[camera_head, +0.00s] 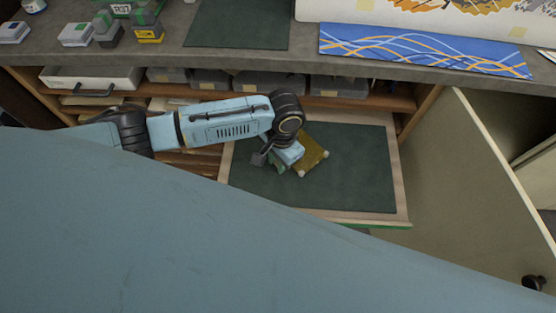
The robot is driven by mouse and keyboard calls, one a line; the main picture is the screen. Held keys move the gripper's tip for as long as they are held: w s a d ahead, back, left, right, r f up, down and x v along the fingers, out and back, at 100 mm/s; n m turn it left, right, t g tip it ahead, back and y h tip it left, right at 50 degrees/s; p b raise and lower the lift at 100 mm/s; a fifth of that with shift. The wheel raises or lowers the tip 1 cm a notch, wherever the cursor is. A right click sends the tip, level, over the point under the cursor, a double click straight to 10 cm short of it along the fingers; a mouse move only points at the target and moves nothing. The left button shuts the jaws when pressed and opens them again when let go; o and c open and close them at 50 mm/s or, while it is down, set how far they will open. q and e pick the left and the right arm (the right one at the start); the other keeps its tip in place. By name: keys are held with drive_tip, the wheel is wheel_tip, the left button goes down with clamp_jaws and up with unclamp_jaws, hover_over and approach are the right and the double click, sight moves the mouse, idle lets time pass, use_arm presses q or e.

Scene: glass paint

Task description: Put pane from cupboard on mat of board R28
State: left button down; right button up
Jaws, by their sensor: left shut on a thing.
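My left arm reaches in from the left, and its gripper (282,160) is shut on a small amber pane (313,153) with pale corners. The pane is over the dark green mat (355,165) of a pulled-out wooden board (402,190). I cannot tell whether the pane touches the mat. The arm's wrist hides part of the pane and of the mat's left half. No board number is readable here. My right gripper is out of view.
An open cupboard door (465,175) stands on the right. Above the board are a shelf with grey bins (338,86) and a grey worktop (270,60) bearing another green mat (238,25) and a blue patterned panel (425,50). A large blue part of mine covers the lower foreground.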

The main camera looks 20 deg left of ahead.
use_arm(q)
drive_tip(key=shift+f, duration=0.1)
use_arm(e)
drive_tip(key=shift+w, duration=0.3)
use_arm(q)
drive_tip(key=shift+f, duration=0.1)
drive_tip(key=c, duration=1.2)
unclamp_jaws()
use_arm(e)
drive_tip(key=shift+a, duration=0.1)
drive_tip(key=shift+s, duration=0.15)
use_arm(q)
drive_tip(key=shift+w+r, duration=0.1)
drive_tip(key=shift+r, duration=0.35)
wheel_tip(320, 180, up, 11)
drive_tip(key=w+p, duration=0.1)
drive_tip(key=p, duration=0.1)
drive_tip(key=shift+d+r+p, duration=0.2)
drive_tip(key=shift+d+p, duration=0.1)
drive_tip(key=shift+d, duration=0.05)
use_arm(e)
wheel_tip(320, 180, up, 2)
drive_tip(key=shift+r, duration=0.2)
